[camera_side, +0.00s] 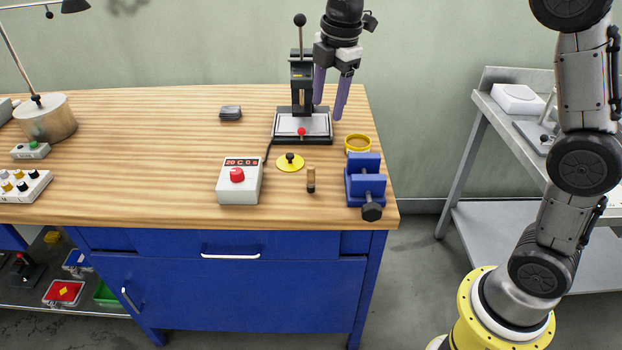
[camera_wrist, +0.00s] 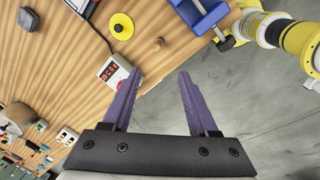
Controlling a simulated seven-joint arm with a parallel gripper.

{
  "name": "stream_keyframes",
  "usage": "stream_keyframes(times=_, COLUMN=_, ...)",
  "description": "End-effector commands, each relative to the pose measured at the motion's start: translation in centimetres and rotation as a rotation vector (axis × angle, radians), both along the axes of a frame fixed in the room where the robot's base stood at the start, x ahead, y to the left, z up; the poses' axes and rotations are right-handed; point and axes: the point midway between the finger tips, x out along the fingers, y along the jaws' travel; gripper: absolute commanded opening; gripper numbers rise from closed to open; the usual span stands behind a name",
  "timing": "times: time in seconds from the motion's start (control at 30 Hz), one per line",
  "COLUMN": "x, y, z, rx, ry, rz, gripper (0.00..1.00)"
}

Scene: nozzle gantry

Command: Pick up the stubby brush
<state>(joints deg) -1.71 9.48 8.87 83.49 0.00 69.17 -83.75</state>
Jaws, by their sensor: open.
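The stubby brush (camera_side: 311,180) is a small tan and dark piece standing on the wooden bench, near its front right. In the wrist view it shows as a small dark-tipped shape (camera_wrist: 160,42), above the gap between the fingertips. My gripper (camera_side: 327,110), with two purple fingers, is open and empty. In the side view it is above the back right of the bench, by the press, well apart from the brush. The fingers also show spread in the wrist view (camera_wrist: 160,74).
A blue vise (camera_side: 366,184) stands right of the brush, with a yellow ring (camera_side: 358,143) behind it. A yellow disc with a black knob (camera_side: 290,162) and a white box with a red button (camera_side: 239,182) are to its left. A black press (camera_side: 302,122) stands behind.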

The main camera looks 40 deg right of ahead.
Motion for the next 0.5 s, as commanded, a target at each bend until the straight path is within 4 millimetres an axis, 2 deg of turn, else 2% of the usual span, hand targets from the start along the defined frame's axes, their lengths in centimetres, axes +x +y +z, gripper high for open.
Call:
stream_keyframes(times=0.03, x=1.4, y=0.2, z=-1.8, rx=-0.002, ry=0.033, rz=0.010, gripper=0.60)
stream_keyframes(times=0.1, x=2.8, y=0.3, z=-3.8, rx=-0.003, ry=0.066, rz=0.012, gripper=0.60)
stream_keyframes(times=0.2, x=3.8, y=0.5, z=-6.4, rx=-0.004, ry=0.111, rz=0.014, gripper=0.60)
stream_keyframes(times=0.5, x=3.7, y=0.7, z=-10.6, rx=-0.006, ry=0.163, rz=0.015, gripper=0.60)
